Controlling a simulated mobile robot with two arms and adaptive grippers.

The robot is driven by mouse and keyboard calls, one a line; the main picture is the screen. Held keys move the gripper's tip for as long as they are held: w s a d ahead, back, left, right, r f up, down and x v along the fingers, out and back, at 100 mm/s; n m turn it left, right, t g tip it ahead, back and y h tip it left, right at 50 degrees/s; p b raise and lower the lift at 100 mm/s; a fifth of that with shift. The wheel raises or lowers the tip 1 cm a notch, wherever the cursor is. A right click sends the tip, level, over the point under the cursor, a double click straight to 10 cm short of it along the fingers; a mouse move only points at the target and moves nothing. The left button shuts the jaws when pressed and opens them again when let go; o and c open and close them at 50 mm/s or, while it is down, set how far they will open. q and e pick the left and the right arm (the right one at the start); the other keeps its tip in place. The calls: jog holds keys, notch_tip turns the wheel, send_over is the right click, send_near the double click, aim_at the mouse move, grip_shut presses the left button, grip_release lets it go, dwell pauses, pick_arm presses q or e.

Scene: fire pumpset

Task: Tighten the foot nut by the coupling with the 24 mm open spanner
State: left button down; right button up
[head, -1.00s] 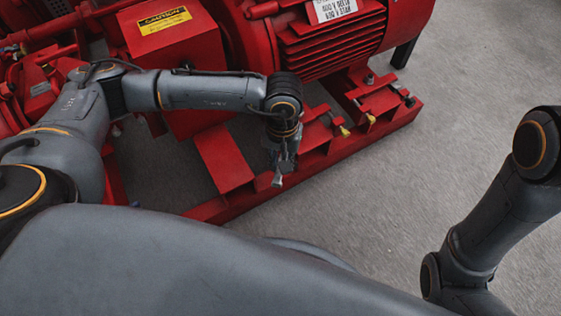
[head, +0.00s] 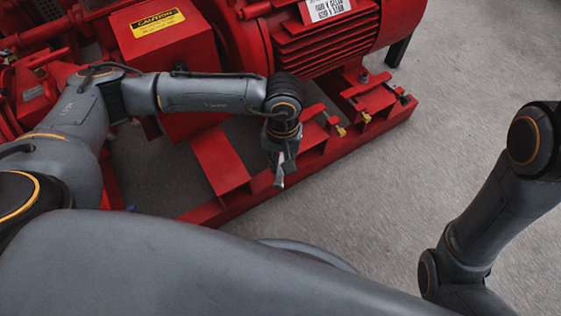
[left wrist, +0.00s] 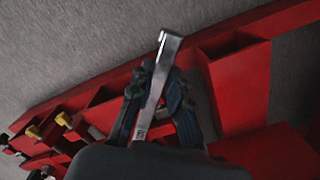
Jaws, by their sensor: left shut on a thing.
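My left gripper (head: 281,163) is shut on a bright metal spanner (left wrist: 157,88), whose size marking I cannot read. In the left wrist view the spanner sticks out from between the dark fingers (left wrist: 157,100) over the red base frame. In the head view only a short end of the spanner (head: 279,181) shows below the fingers, above the frame's near rail. The red motor (head: 320,45) stands behind the gripper. The foot nut by the coupling cannot be made out; my left wrist covers part of that area. My right gripper is out of view; only its arm shows at the right.
The red base frame (head: 233,205) has rails and cross plates around the gripper. Brass-coloured fittings (head: 340,131) and a dark bolt (head: 364,75) stand along the motor side. A red guard (head: 165,45) with a yellow caution label is at upper left. Grey floor (head: 350,220) is open in front.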

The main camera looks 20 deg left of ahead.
pick_arm(q)
jog(key=s+d, duration=0.1)
jog(key=s, duration=0.5)
dwell(0.8)
jog(key=shift+d, duration=0.1)
